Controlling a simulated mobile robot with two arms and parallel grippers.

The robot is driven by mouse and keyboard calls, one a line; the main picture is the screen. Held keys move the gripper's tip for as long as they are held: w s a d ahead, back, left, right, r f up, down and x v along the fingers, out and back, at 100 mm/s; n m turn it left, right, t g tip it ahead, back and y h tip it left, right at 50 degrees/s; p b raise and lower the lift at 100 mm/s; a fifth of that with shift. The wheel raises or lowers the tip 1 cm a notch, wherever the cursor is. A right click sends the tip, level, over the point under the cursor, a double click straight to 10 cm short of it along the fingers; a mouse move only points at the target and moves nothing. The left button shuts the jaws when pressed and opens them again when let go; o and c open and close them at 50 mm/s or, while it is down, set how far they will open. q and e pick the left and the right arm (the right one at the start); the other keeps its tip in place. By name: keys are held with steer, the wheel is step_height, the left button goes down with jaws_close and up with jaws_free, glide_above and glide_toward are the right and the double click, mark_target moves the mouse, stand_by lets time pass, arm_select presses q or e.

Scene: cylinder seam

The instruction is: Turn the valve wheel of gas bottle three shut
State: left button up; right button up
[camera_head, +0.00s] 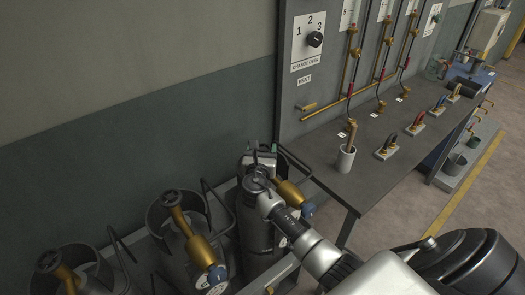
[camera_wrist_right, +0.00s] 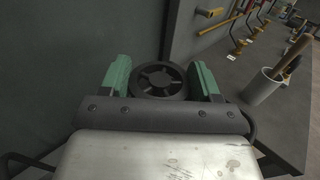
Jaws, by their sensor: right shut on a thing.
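Three grey gas bottles stand in a row by the wall in the head view: a left bottle (camera_head: 95,272), a middle bottle (camera_head: 178,250) and a right bottle (camera_head: 254,232). My right gripper (camera_head: 262,158) is over the top of the right bottle. In the right wrist view its two green fingers (camera_wrist_right: 160,82) are shut on a black spoked valve wheel (camera_wrist_right: 160,77), one finger on each side. In the head view my gripper mostly hides this wheel. The middle bottle's valve wheel (camera_head: 170,198) is uncovered. I cannot read any bottle numbers. My left gripper is out of view.
A grey workbench (camera_head: 345,190) stands right of the bottles, with a cup (camera_head: 345,160) near its corner and several handled tools on it. A panel with a changeover dial (camera_head: 314,39) rises behind. Brass regulators (camera_head: 198,250) stick out from the bottles. Floor is free at right.

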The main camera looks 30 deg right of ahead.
steer(key=m+g+h+b, duration=0.1)
steer(key=m+g+h, duration=0.2)
steer(key=shift+w+a+f, duration=0.1)
steer(key=shift+f, duration=0.05)
steer(key=m+g+h+b, duration=0.2)
steer(key=m+g+b, duration=0.1)
steer(key=g, duration=0.2)
steer(key=m+g+b, duration=0.3)
steer(key=g+b, duration=0.1)
steer(key=g, duration=0.1)
steer(key=m+g+b, duration=0.4)
steer(key=g, duration=0.1)
steer(key=shift+f+g+b, duration=0.1)
steer(key=shift+g+b, duration=0.25)
steer(key=shift+g, duration=0.05)
steer(key=shift+m+g+y+b, duration=0.3)
steer(key=shift+m+g+b, duration=0.7)
steer(key=shift+g+b, duration=0.35)
steer(key=shift+r, duration=0.2)
steer(key=o, duration=0.9)
